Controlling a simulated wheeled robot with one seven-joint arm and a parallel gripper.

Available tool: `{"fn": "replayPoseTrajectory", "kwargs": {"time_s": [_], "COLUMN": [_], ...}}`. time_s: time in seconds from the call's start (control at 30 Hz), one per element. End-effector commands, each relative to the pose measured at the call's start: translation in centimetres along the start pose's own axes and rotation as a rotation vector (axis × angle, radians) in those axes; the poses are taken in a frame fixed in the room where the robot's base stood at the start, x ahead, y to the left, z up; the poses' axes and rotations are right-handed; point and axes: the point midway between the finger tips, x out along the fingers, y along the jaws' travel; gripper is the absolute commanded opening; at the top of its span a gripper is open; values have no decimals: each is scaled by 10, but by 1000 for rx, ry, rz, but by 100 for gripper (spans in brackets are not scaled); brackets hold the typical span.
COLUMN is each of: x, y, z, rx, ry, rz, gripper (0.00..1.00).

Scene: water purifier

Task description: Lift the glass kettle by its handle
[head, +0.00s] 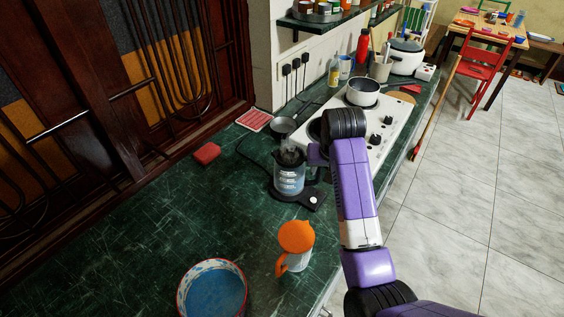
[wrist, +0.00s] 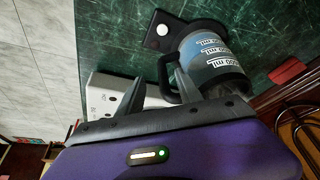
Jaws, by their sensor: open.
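The glass kettle (head: 290,178) stands upright on its black base (head: 312,198) on the green counter, with bluish contents and white volume marks. In the wrist view the kettle (wrist: 212,62) appears tilted, and its black handle (wrist: 164,72) shows across the gap between my fingertips. My gripper (wrist: 158,76) is open, with one grey finger on each side of the handle's line. I cannot tell how deep the handle lies between them. In the head view my wrist hides most of the gripper, just right of the kettle's top.
An orange-lidded jug (head: 295,240) and a blue-filled bowl (head: 212,290) stand nearer on the counter. A white stove (head: 375,125) with a pot (head: 363,91) is behind the kettle. A red block (head: 206,153) lies to the left. The left counter is mostly clear.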

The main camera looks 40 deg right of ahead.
Motion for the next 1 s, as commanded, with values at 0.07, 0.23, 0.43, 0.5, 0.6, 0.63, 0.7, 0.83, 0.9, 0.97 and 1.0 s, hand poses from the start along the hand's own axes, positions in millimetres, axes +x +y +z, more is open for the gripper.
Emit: {"fn": "replayPoseTrajectory", "kwargs": {"time_s": [0.07, 0.23, 0.43, 0.5, 0.6, 0.63, 0.7, 0.83, 0.9, 0.97, 1.0], "x": [0, 9, 28, 35, 48, 52, 62, 75, 78, 78, 78], "y": [0, 1, 1, 1, 2, 2, 2, 2, 2, 2, 2], "z": [1, 2, 2, 1, -1, -2, -2, -1, -2, -2, -2], "rx": [1, 1, 1, 1, 1, 0, 0, 0, 0, 0, 1], "ry": [-6, -11, -11, -11, -12, -12, -11, -10, -8, -7, -7], "rz": [1, 2, 2, 2, 2, 2, 1, 1, 1, 1, 1], "gripper": [42, 42, 42, 42, 42, 42, 42, 42, 42, 42, 42]}}
